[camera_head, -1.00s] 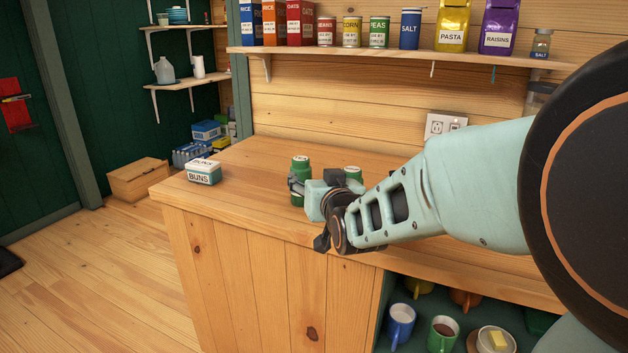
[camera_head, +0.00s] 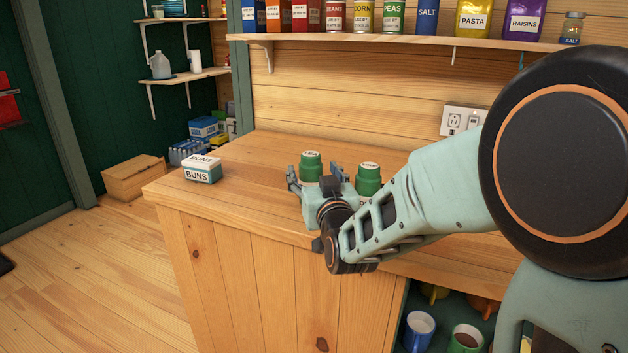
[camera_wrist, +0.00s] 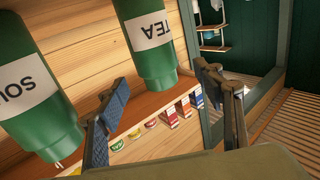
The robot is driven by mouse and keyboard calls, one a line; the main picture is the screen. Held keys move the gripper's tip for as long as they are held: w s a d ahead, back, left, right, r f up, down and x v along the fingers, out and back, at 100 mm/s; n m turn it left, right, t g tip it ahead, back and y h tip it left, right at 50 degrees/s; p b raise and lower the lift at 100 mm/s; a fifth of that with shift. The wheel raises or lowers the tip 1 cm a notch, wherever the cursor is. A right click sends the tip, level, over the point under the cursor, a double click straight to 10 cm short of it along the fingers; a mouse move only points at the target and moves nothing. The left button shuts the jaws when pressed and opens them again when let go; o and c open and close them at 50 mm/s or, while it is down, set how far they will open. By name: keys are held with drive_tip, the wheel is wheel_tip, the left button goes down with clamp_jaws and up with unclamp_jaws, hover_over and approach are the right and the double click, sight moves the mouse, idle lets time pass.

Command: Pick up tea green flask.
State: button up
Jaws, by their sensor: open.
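The green tea flask (camera_head: 311,164) stands upright on the wooden counter in the head view, its lower part hidden by my gripper. In the wrist view the tea flask (camera_wrist: 152,48) shows a white TEA label, and the picture is rotated. A second green flask (camera_head: 368,180) stands to its right; its label in the wrist view (camera_wrist: 32,88) reads SOU, partly cut off. My gripper (camera_head: 318,178) is open and empty in front of the tea flask. In the wrist view the tea flask appears beyond the gap between the fingers (camera_wrist: 165,102). I see no contact.
A BUNS box (camera_head: 201,169) sits on the counter (camera_head: 245,185) to the left. A wall shelf (camera_head: 400,42) with boxes, cans and bags runs above the back. Mugs (camera_head: 418,330) stand in the open compartment below. The counter between box and flasks is clear.

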sight(313, 173)
drive_tip(key=w, duration=0.2)
drive_tip(key=w+f, duration=0.1)
drive_tip(key=w, duration=0.1)
drive_tip(key=shift+a, duration=0.4)
drive_tip(key=shift+w+a, duration=0.15)
drive_tip(key=shift+w, duration=0.4)
drive_tip(key=shift+c, duration=0.5)
drive_tip(key=c, duration=1.2)
drive_tip(key=shift+r, duration=0.1)
drive_tip(key=shift+c, duration=1.2)
